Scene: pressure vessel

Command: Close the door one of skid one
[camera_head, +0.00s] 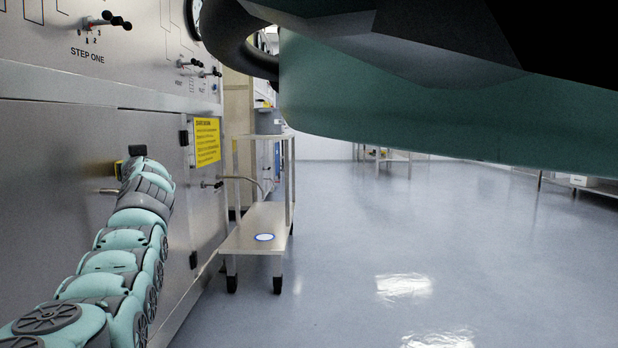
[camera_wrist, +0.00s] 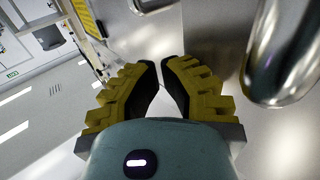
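The skid is a metal cabinet at the left of the head view, with a STEP ONE panel (camera_head: 110,35) above and a flat metal door front (camera_head: 50,150) below. The front looks roughly flush, but I cannot tell whether the door is fully shut. My gripper (camera_wrist: 160,66) shows yellow, stepped fingers with dark pads in the wrist view. The fingertips are slightly apart, with nothing visible between them. In the head view my arm hides most of the gripper beside the door front. A shiny rounded metal handle (camera_wrist: 284,55) is close on the right in the wrist view.
A yellow sign (camera_head: 207,141) and a lever handle (camera_head: 211,184) are right of my arm. A metal cart (camera_head: 255,232) stands beyond the skid. The floor (camera_head: 400,250) to the right is clear. A large green and dark shape covers the head view's upper right.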

